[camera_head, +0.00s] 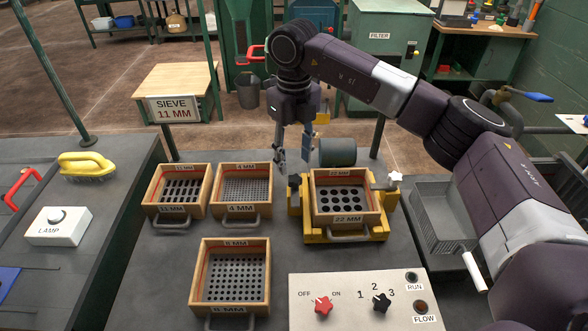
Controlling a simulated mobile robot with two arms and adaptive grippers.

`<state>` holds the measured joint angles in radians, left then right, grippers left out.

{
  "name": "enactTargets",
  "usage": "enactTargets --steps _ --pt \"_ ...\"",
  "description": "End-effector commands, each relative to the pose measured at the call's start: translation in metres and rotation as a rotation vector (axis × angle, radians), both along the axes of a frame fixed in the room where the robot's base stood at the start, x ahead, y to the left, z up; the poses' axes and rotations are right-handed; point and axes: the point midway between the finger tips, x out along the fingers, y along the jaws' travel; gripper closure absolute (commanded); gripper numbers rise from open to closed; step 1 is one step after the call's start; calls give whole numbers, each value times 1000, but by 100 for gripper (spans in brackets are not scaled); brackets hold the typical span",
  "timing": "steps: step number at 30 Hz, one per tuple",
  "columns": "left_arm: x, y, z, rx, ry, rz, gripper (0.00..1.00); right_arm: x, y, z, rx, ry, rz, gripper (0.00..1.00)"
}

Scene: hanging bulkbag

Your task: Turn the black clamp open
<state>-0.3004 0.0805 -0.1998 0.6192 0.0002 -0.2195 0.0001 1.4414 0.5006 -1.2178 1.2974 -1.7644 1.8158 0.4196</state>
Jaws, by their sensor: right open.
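A yellow sieve shaker (312,235) stands on the grey bench and bears a wooden sieve (346,202) marked 22 MM. A small dark part (294,182), which seems to be the black clamp, sits at the shaker's left side; its exact turn is too small to tell. A pale star-shaped knob (394,178) is on the right side. My right gripper (293,158) points down with its fingers apart, empty, just above and behind the dark part. I cannot tell whether it touches it. My left gripper is out of view.
Sieves marked 11 MM (178,193), 4 MM (241,191) and 6 MM (230,276) lie left of the shaker. A control panel (341,300) with red and black knobs is in front. A dark cylinder (338,152) lies behind the shaker, close right of my gripper.

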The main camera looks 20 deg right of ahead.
Motion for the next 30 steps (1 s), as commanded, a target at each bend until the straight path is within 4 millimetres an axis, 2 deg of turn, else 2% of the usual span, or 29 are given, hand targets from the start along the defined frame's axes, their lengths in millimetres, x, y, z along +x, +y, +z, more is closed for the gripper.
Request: enactTargets --steps 3,10,15,26,30 --pt "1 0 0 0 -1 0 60 1 1 27 1 -4 0 58" --pt "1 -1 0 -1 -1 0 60 1 0 60 1 -2 -1 58" --pt "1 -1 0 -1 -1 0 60 0 0 68 0 -1 -1 58" --pt "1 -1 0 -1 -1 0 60 0 0 68 0 -1 -1 58" --pt "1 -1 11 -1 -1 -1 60 0 0 79 0 -1 -1 58"
